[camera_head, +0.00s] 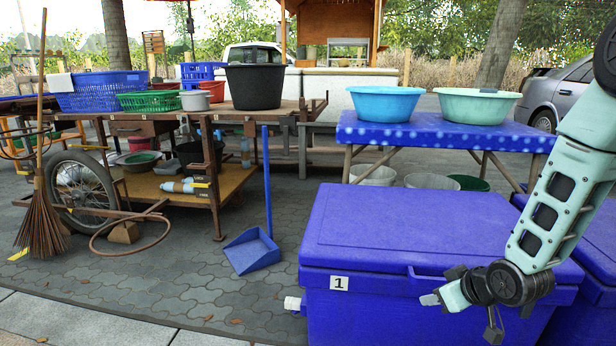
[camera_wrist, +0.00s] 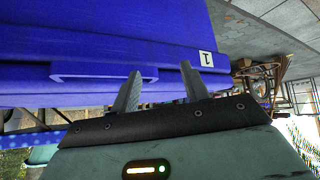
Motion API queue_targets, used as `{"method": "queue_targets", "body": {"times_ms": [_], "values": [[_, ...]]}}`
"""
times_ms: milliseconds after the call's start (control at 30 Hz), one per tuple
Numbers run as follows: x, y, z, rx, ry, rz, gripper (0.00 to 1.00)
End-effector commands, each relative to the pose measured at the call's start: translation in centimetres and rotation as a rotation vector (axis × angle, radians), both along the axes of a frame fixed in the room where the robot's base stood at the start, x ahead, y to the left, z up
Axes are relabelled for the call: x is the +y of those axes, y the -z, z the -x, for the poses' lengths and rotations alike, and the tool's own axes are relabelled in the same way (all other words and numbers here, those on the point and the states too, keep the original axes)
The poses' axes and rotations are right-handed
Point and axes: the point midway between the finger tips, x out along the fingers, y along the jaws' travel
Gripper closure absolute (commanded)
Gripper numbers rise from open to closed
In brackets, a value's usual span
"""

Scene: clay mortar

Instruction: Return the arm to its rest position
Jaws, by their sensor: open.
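My arm hangs down at the right side of the head view, in front of a large blue cooler box (camera_head: 400,235) with a lid and a white label "1". My gripper (camera_head: 432,299) is at the lower end of the arm, in front of the box's front face, below the lid edge. In the wrist view, my gripper (camera_wrist: 160,88) shows two grey fingers spread apart with nothing between them. The blue box (camera_wrist: 110,40) fills much of that view beyond the fingers. I cannot tell whether the gripper touches the box.
A blue table (camera_head: 440,133) with a blue basin (camera_head: 385,103) and a pale green basin (camera_head: 476,106) stands behind the box. A wooden cart (camera_head: 225,112) with baskets is at left. A broom (camera_head: 40,210) and a blue dustpan (camera_head: 252,250) stand near it.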

Motion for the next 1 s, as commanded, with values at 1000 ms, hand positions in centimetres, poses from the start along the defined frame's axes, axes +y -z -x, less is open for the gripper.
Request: {"method": "queue_targets", "body": {"times_ms": [1000], "values": [[18.7, -20.9, 28.2, 0.677, -0.301, 0.247, 0.55]]}}
